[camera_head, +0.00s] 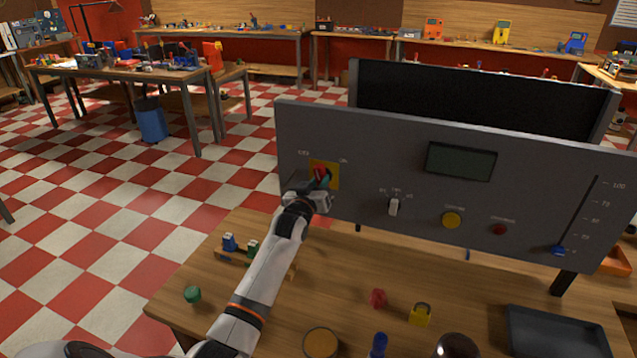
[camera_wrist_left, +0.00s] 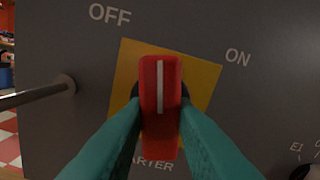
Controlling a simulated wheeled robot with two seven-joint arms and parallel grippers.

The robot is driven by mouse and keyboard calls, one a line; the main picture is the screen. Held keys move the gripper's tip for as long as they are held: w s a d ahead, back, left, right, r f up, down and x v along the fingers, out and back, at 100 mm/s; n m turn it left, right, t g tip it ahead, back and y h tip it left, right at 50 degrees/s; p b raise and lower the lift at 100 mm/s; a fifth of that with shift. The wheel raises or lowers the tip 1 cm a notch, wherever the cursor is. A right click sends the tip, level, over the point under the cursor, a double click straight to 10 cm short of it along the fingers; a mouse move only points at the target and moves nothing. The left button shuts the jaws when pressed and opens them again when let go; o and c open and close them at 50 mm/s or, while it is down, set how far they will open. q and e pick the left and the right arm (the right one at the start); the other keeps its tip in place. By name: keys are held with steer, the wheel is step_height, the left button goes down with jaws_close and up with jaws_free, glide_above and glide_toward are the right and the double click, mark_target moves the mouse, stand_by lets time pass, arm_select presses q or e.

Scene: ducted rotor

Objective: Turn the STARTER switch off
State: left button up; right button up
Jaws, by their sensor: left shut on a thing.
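The STARTER switch (camera_head: 320,172) is a red handle on a yellow plate (camera_head: 331,168), at the upper left of the grey panel. In the left wrist view the red handle (camera_wrist_left: 160,85) carries a white line that points straight up the picture, between the OFF label (camera_wrist_left: 110,14) and the ON label (camera_wrist_left: 238,57). The plate looks tilted in that view. My left gripper (camera_head: 322,182) is at the switch, its teal fingers shut on both sides of the handle. The fingers hide part of the STARTER label. My right gripper is not in view.
The grey panel (camera_head: 380,160) also bears a small toggle (camera_head: 394,207), a yellow button (camera_head: 451,220), a red button (camera_head: 499,229) and a blue slider (camera_head: 558,250). A metal rod (camera_wrist_left: 45,92) sticks out left of the plate. Small parts and a black tray (camera_head: 555,335) are on the wooden table.

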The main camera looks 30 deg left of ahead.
arm_select(q)
steer(key=n, duration=0.5)
steer(key=shift+d+n, duration=0.1)
steer(key=shift+n, duration=0.3)
stand_by(0.4)
steer(key=o, duration=1)
steer(key=b+v, duration=0.1)
steer(key=v, duration=1.1)
steer(key=shift+f, duration=0.1)
